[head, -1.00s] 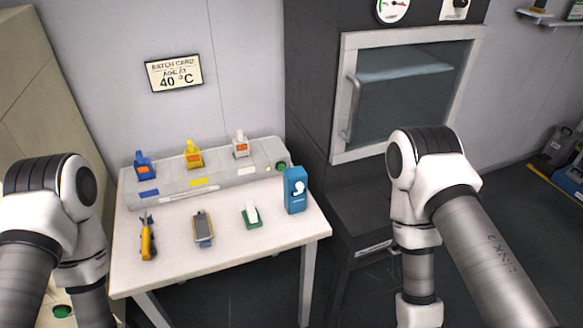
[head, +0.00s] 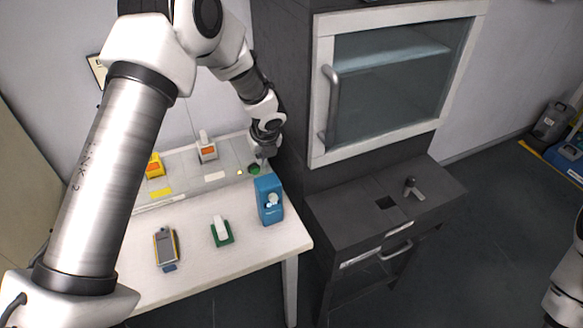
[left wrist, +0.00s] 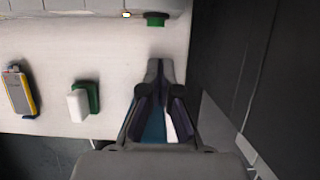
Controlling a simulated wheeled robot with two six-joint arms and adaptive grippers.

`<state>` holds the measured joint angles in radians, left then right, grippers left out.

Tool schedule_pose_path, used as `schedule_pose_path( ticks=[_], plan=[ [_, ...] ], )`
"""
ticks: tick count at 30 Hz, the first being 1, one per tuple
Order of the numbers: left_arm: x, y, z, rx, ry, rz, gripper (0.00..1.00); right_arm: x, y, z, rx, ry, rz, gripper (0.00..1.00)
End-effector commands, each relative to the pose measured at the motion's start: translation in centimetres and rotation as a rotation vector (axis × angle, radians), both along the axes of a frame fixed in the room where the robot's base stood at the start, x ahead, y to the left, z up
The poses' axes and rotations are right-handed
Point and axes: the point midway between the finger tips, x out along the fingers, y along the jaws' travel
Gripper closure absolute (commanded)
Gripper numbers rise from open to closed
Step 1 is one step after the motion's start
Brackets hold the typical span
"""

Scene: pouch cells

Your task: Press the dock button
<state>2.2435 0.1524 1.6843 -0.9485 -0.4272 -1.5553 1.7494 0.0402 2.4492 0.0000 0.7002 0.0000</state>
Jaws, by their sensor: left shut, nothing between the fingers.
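The grey dock (head: 225,177) runs along the back of the white table, with a green button (head: 253,168) at its right end. The button also shows at the top of the left wrist view (left wrist: 156,19). My left gripper (head: 262,163) is over the dock's right end, close to the button in the head view. In the left wrist view the gripper's fingertips (left wrist: 157,66) are together and empty, below the button in the picture and apart from it. A blue box (head: 269,200) stands just in front; part of it shows between the finger links. My right gripper is out of view.
A small light (head: 239,171) sits left of the button. White (head: 207,149) and yellow (head: 154,168) devices stand in the dock. A green holder with a white block (head: 222,234) and a grey-yellow meter (head: 165,246) lie on the table. A dark cabinet (head: 290,130) rises close on the right.

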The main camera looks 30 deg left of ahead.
Motion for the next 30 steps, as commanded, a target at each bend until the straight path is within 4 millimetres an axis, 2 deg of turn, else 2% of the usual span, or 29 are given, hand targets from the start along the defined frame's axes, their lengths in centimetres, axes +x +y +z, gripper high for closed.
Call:
schedule_pose_path(
  ticks=[8, 13, 24, 30],
  plan=[
    [0.1, 0.1, 0.2, 0.005, 0.001, -0.005, 1.0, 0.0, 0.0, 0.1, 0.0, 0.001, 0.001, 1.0],
    [0.2, 0.3, -0.6, 0.003, 0.002, -0.004, 1.0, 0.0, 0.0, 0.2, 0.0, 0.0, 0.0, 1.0],
    [1.7, 2.3, -7.0, 0.003, 0.003, -0.003, 1.0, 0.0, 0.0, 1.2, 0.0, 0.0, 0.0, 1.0],
    [2.3, 2.8, -9.0, 0.003, 0.002, -0.003, 1.0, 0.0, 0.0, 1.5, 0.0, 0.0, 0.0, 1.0]
  ],
)
